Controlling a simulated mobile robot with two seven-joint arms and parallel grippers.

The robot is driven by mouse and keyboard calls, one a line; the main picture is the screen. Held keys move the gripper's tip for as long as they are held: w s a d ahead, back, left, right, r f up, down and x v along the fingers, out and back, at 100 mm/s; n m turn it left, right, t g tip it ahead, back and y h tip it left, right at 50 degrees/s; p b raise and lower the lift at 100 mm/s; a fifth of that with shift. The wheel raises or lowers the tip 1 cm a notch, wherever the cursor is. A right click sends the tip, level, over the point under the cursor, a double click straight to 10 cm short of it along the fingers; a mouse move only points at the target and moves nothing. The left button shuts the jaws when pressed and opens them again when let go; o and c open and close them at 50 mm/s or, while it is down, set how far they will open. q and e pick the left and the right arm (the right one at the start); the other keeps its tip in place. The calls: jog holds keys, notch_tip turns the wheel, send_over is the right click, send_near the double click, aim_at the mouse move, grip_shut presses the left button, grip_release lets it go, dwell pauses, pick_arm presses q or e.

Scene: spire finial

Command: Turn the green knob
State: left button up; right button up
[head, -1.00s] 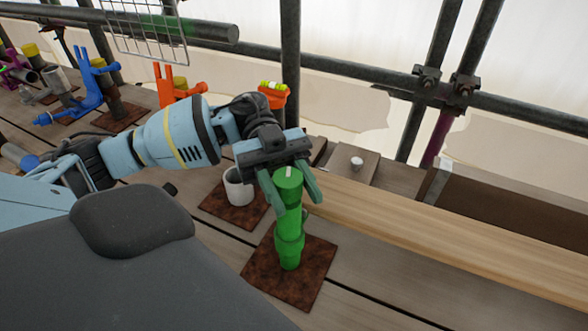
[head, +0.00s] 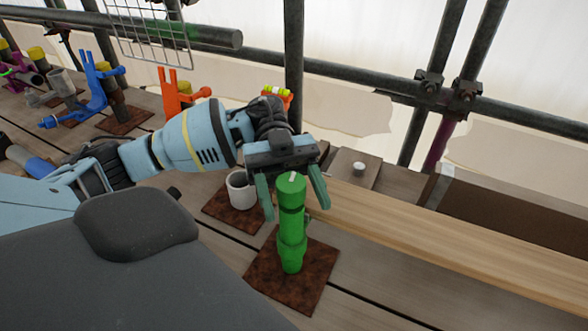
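The green knob (head: 292,190) is the top of an upright green post (head: 291,235) standing on a rusty brown plate (head: 310,285). A short white mark (head: 293,177) shows on its top face. My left gripper (head: 296,207) is above and behind the knob, pointing down. Its two green-grey fingers are spread, one on each side, with visible gaps to the knob. It is open and holds nothing. My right gripper is not in view.
A white cup (head: 241,190) stands on another rusty plate just left of the post. A long wooden plank (head: 420,235) lies to the right. Scaffold poles (head: 293,60) rise behind. Blue (head: 92,90) and orange (head: 180,95) fittings stand at the back left.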

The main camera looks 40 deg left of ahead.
pick_arm(q)
jog(key=b+v, duration=0.1)
jog(key=v, duration=0.6)
jog(key=shift+w+a+b, duration=0.25)
jog(key=shift+a+b, duration=0.05)
jog(key=shift+a, duration=0.05)
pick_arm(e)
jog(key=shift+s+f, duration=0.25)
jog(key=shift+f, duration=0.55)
